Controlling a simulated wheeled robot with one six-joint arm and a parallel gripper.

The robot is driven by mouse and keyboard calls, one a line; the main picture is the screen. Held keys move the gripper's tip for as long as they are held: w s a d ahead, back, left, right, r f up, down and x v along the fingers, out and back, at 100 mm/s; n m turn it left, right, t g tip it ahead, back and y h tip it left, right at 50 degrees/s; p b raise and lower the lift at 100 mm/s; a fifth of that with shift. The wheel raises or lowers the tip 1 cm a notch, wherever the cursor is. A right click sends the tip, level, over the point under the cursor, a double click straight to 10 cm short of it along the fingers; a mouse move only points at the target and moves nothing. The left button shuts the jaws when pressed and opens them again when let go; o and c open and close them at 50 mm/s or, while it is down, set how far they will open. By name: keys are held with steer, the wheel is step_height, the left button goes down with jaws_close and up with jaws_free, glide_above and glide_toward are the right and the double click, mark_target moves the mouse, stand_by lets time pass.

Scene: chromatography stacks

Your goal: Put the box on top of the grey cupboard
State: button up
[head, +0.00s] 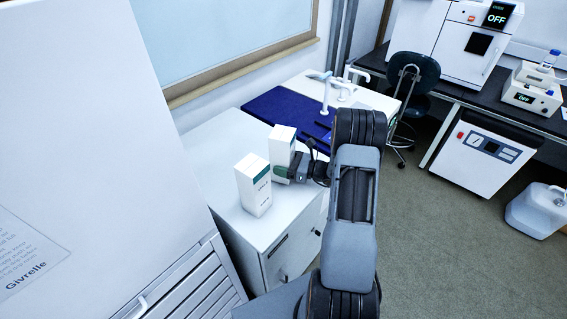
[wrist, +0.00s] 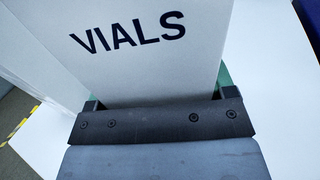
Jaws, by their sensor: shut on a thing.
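A white box with a dark green band (head: 281,143) is between the fingers of my gripper (head: 286,174), over the grey cupboard (head: 222,150). In the wrist view the box's face, printed "VIALS" (wrist: 150,45), fills the space between the fingers (wrist: 160,100). My gripper is shut on it. The box looks about upright. Its lower part is hidden by my gripper, so I cannot tell whether it touches the cupboard top. A second, similar white box (head: 253,188) stands upright on the cupboard, in front and to the left, close to my gripper.
A tall white cabinet (head: 80,130) stands at the left. Behind the cupboard are a dark blue mat (head: 285,110) and white taps (head: 340,82). A dark chair (head: 412,75) and a bench with instruments are at the right.

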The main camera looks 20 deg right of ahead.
steer(key=shift+f, duration=0.15)
steer(key=shift+f, duration=0.15)
steer(key=o, duration=1)
steer(key=b+v, duration=0.2)
steer(key=v, duration=1)
steer(key=shift+s, duration=0.1)
